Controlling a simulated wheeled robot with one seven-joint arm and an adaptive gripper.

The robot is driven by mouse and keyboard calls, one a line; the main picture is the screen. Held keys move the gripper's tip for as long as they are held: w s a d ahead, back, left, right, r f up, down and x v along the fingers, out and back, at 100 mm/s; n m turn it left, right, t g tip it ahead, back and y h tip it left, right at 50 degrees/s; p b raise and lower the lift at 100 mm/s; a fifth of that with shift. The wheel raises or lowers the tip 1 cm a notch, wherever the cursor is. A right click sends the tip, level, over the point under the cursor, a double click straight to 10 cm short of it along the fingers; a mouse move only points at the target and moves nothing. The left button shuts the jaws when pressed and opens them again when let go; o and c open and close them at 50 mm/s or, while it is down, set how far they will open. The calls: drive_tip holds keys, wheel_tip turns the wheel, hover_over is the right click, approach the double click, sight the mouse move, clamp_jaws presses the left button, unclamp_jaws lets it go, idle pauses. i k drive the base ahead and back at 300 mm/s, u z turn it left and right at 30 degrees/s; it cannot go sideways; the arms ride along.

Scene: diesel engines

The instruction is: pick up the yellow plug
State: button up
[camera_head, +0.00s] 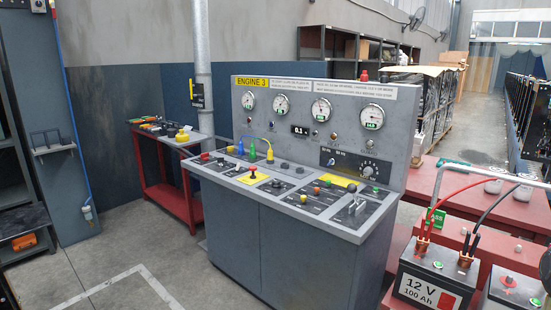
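A grey engine control console (262,238) stands in the middle of the head view. On its sloped top, near the base of the upright panel, is a short row of coloured plugs. A yellow plug (270,155) stands upright at the right of this row, with a thin cable seeming to arch from it. A green plug (253,151) and a blue plug (240,147) stand to its left. A smaller yellow piece (231,149) sits left of the blue one. I cannot make out their exact shapes. My gripper is not in view.
A red bench (178,199) with tools and a yellow item (183,136) stands left of the console. A 12 V battery (431,279) with red and black cables is at the front right, near red stands. Grey floor (150,262) is open at the front left.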

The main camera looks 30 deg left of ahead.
sight(270, 153)
drive_tip(key=u, duration=0.6)
drive_tip(key=i, duration=0.8)
drive_tip(key=u, duration=0.65)
